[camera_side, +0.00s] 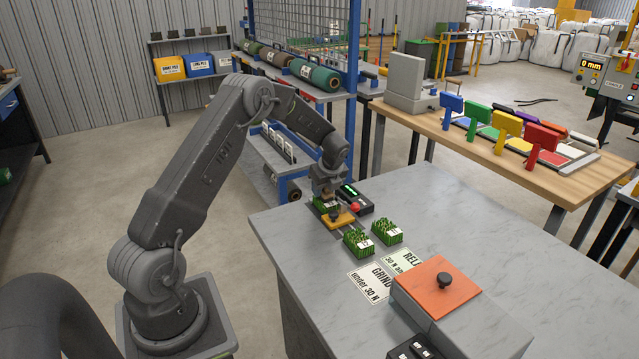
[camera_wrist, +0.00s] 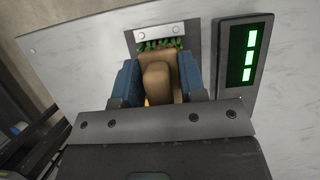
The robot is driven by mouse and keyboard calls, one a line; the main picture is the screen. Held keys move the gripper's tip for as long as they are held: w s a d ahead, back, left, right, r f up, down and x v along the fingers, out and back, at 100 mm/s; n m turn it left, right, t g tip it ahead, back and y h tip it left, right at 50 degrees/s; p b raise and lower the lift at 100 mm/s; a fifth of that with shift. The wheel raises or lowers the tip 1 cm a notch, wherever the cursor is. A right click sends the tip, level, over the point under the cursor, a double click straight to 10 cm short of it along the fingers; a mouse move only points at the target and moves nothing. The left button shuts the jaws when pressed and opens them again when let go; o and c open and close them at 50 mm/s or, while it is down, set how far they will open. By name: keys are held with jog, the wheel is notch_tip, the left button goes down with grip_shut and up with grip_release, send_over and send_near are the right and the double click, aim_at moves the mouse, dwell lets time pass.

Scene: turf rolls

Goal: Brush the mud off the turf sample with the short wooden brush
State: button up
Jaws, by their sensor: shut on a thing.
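A green turf sample (camera_side: 324,206) lies right below the gripper, by a yellow fixture (camera_side: 341,219). In the wrist view a strip of the turf (camera_wrist: 160,45) shows beyond the brush, under a metal plate with two screws. The brush hides most of that turf, so I cannot tell whether bristles touch it or how much mud is there.
A black meter (camera_side: 355,197) with a green display and a red button stand close beside the fixture. The table's right side is clear.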

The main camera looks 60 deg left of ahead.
jog(key=shift+d, duration=1.35)
jog(key=shift+a, duration=3.2)
jog(key=shift+d, duration=3.2)
jog(key=shift+a, duration=3.25)
notch_tip(320, 180, up, 8)
jog(key=shift+r, duration=0.15)
